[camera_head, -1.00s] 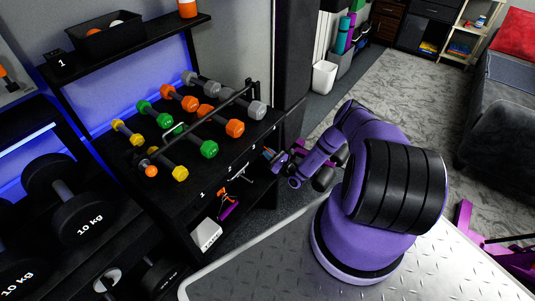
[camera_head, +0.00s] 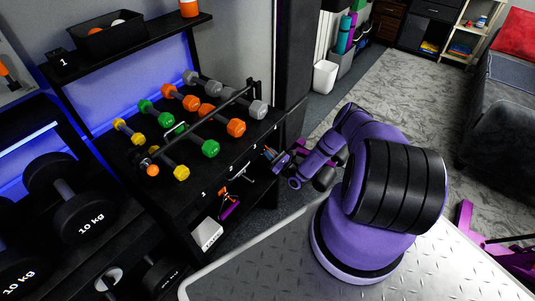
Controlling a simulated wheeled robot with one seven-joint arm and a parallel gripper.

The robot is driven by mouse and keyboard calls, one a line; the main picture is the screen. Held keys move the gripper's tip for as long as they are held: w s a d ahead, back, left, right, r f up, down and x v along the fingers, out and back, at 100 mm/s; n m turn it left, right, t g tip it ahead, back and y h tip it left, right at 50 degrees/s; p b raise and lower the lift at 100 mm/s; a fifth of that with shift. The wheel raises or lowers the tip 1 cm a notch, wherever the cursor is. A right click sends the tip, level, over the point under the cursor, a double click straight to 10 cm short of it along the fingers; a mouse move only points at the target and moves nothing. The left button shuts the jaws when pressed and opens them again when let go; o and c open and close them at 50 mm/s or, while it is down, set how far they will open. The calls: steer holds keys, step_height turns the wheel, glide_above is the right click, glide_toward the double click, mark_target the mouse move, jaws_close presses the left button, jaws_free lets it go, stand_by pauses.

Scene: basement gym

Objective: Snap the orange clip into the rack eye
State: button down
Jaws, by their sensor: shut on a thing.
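My gripper (camera_head: 275,157) is small in view, at the front right edge of the black dumbbell rack (camera_head: 185,205). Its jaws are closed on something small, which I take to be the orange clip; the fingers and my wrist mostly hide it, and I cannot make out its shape. The rack eye cannot be picked out clearly. Small metallic parts (camera_head: 240,171) show along the rack's front, just left of my gripper. I cannot tell whether the held thing touches the rack.
Purple and orange items (camera_head: 229,207) hang beneath, above a white box (camera_head: 207,234). Large black dumbbells (camera_head: 72,203) stand at left. Grey carpet (camera_head: 415,110) is open beyond my arm.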

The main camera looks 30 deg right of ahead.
step_height(320, 180, down, 10)
steer(key=s+g, duration=0.1)
steer(key=g, duration=0.3)
steer(key=shift+s+d+r+h, duration=0.2)
steer(key=shift+s+d+h, duration=0.1)
steer(key=shift+s, duration=0.1)
steer(key=shift+s+a+f+n, duration=0.1)
steer(key=shift+a+n, duration=0.2)
steer(key=c, duration=1.2)
jaws_free()
steer(key=shift+o, duration=0.2)
steer(key=shift+d, duration=0.1)
steer(key=shift+w, duration=0.2)
